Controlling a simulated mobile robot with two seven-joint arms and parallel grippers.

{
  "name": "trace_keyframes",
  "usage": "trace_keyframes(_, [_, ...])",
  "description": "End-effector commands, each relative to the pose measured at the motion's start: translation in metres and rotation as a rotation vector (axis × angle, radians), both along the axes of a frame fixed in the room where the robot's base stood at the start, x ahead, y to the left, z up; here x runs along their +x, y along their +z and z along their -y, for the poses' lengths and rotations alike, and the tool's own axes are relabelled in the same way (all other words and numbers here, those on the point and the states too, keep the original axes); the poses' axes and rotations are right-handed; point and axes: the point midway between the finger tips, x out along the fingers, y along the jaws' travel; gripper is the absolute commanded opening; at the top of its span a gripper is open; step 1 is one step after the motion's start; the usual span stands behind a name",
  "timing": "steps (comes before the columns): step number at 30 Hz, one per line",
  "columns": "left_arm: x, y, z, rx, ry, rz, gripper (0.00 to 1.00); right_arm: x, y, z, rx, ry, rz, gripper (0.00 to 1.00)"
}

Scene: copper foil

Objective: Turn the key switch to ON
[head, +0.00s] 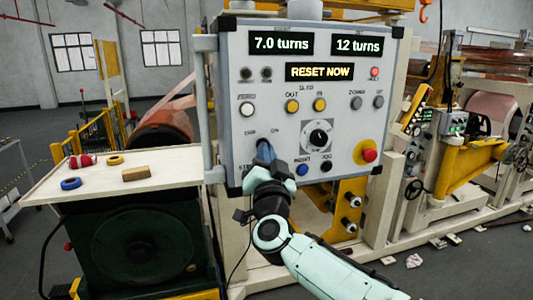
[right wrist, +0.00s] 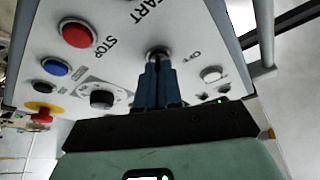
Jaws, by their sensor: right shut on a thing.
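The key switch (right wrist: 157,52) is on the lower left of the grey control panel (head: 333,88). In the right wrist view its silvery ring shows at the tips of my blue fingers. In the head view my fingers cover it, below small labels, one reading ON. My right gripper (head: 263,146) reaches up to the panel from below and is shut on the key switch; it also fills the middle of the right wrist view (right wrist: 159,68). The key itself and the way it points are hidden between the fingers. My left gripper is not in view.
A red emergency button (head: 370,155) on yellow, a black dial (head: 318,136) and a blue button (head: 302,169) sit right of my gripper. Panel displays read 7.0 turns, 12 turns and RESET NOW. A side table (head: 110,183) at left holds tape rolls and a block.

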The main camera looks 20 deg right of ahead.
Motion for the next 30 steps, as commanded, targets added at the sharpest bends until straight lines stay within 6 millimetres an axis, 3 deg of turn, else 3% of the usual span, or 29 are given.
trace_keyframes(15, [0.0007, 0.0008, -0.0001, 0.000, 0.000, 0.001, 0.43, -0.0003, 0.0011, 0.0002, 0.023, 0.000, 0.001, 0.00])
trace_keyframes(18, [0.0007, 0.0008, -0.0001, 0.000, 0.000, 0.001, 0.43, -0.0003, 0.0011, 0.0002, 0.022, 0.000, 0.002, 0.31])
trace_keyframes(30, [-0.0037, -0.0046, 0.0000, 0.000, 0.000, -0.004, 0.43, -0.0078, -0.0034, -0.0016, 0.021, 0.001, 0.000, 0.31])
